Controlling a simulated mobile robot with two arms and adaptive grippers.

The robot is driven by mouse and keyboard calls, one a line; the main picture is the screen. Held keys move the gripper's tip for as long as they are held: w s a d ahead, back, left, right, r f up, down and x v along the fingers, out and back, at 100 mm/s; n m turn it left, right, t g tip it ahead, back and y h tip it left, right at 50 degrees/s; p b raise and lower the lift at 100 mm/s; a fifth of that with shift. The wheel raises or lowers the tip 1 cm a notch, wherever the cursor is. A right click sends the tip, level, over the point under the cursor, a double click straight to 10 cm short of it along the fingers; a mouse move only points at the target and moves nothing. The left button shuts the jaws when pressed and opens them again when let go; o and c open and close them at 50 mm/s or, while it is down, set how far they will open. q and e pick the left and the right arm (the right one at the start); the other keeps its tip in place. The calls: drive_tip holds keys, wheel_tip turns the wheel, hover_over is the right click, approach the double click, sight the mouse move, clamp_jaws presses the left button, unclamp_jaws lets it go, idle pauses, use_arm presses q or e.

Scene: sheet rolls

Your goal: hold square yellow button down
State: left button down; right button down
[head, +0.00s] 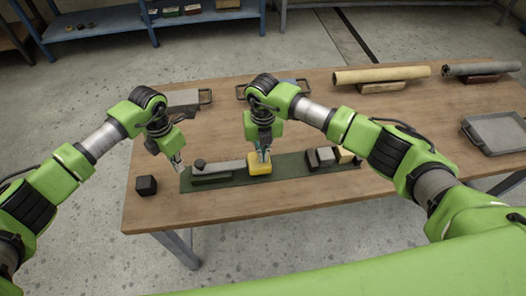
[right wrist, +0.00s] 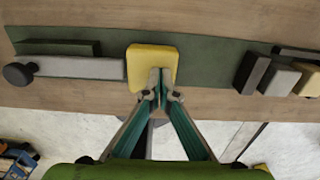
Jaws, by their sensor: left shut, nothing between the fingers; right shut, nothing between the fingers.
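The square yellow button (head: 260,167) sits on a dark green mat (head: 285,164) on the wooden table. My right gripper (head: 264,158) is shut and points down at the button from above. In the right wrist view the shut fingertips (right wrist: 161,74) overlap the front part of the yellow button (right wrist: 142,60); they look to be at its top, but I cannot tell whether they press it. My left gripper (head: 180,170) is shut and empty. It hangs near the left end of the mat, left of the grey bar, apart from the button.
A grey bar with a dark knob (head: 199,163) lies left of the button beside a green block (head: 211,180). Several small blocks (head: 325,156) stand at the mat's right. A black cube (head: 146,185) is at left. Rolls (head: 381,73) and a grey tray (head: 497,131) lie further right.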

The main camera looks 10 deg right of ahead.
drive_tip(key=shift+s+f, duration=0.2)
drive_tip(key=shift+f, duration=1.1)
drive_tip(key=shift+s, duration=0.1)
